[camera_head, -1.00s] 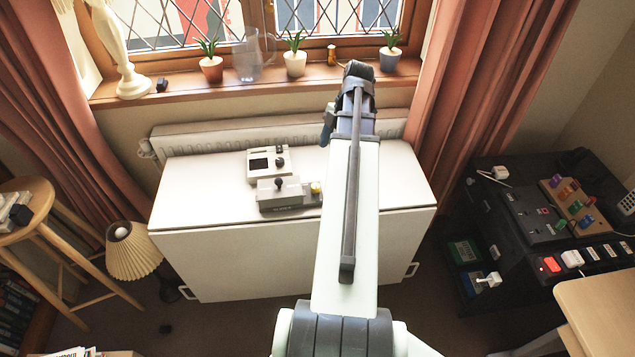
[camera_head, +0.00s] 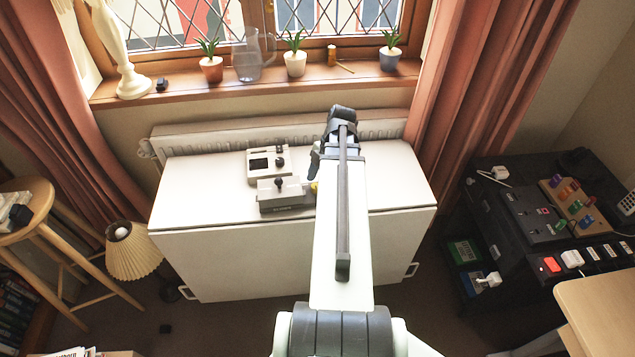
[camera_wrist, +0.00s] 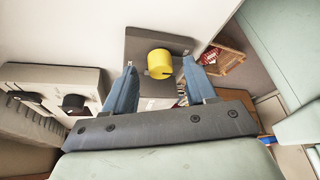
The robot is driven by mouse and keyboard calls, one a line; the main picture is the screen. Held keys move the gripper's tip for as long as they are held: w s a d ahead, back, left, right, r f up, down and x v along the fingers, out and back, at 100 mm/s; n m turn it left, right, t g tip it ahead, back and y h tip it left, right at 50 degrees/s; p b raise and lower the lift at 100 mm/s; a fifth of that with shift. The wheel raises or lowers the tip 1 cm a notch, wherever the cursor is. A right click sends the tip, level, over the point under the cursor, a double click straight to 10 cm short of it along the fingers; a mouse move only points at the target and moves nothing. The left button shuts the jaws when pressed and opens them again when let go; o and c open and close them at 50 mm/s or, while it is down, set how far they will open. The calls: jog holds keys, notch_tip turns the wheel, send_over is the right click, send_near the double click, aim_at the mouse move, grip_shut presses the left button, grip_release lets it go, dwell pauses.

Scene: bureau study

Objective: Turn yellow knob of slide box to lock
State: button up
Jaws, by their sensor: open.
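The slide box (camera_head: 285,207) is a grey box with a black knob on top, standing near the front edge of the white table. Its yellow knob (camera_wrist: 160,63) is at the box's right end; in the head view my arm hides most of it, leaving a sliver visible. In the wrist view the knob has a dark notch on its face and sits just beyond my fingertips, between their lines. My gripper (camera_wrist: 158,72) is open and empty, with one blue finger on each side of the knob. I cannot tell whether either finger touches it.
A second grey-white device (camera_head: 268,163) with a dark panel and knob stands behind the slide box. The white table top (camera_head: 190,190) is clear to the left. A radiator (camera_head: 225,134) and a sill with potted plants (camera_head: 295,62) lie behind.

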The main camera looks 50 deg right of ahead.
jog(key=shift+a+f, duration=0.25)
jog(key=shift+f, duration=0.4)
jog(key=shift+c, duration=0.3)
grip_shut()
